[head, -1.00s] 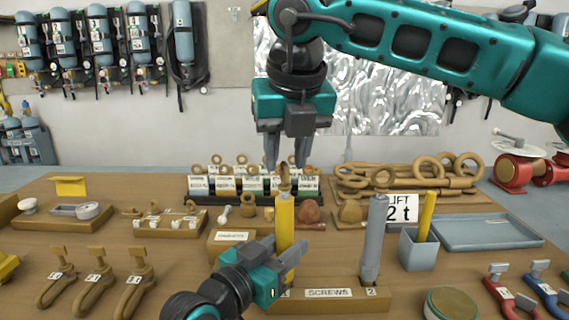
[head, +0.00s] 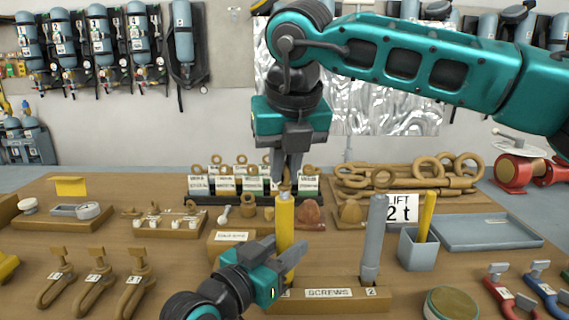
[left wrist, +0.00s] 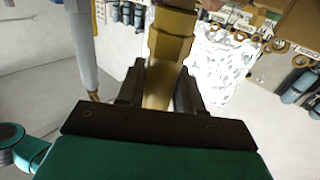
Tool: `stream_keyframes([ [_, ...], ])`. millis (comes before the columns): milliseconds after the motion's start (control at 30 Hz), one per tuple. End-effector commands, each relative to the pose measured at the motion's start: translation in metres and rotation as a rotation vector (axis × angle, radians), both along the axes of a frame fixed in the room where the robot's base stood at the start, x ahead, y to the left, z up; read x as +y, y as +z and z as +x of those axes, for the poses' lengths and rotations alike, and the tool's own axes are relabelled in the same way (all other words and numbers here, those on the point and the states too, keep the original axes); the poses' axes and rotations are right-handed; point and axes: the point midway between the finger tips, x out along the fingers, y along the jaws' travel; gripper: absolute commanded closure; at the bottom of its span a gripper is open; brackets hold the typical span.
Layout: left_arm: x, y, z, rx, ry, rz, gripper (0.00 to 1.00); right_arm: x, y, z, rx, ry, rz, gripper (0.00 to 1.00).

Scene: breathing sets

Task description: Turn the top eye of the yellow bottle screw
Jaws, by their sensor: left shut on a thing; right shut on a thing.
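The yellow bottle screw (head: 285,215) stands upright in the wooden screws block (head: 330,300). My left gripper (head: 290,262) is shut on its lower body from the left. In the left wrist view the two jaws (left wrist: 158,90) lie on either side of the yellow body (left wrist: 172,48). My right gripper (head: 286,183) points straight down above the screw and is shut on its top eye, which the fingers mostly hide.
A grey bottle screw (head: 374,240) stands to the right in the same block. A grey cup (head: 417,250) with a yellow stick is further right. Brown shackles (head: 95,280) lie at the left. A rack of labelled eyes (head: 250,184) stands behind.

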Motion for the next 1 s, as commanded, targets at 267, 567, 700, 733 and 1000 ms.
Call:
stream_keyframes([
  [267,0.0003,-0.0008,0.0002,0.002,0.001,0.001,1.00,-0.0003,0.0002,0.0001,0.000,0.010,0.000,1.00],
  [567,0.0004,-0.0008,0.0002,0.002,0.001,0.001,1.00,-0.0006,-0.0001,0.0002,0.003,0.138,0.001,1.00],
  [700,0.0004,-0.0008,0.0002,0.002,0.001,0.001,1.00,-0.0007,-0.0001,0.0003,0.004,0.252,0.001,1.00],
  [733,0.0004,-0.0008,0.0002,0.002,0.001,0.001,1.00,-0.0008,-0.0004,0.0004,0.004,0.279,0.001,1.00],
  [1000,0.0004,-0.0007,0.0002,0.001,0.001,0.001,1.00,-0.0003,-0.0007,0.0004,0.005,0.534,0.000,1.00],
])
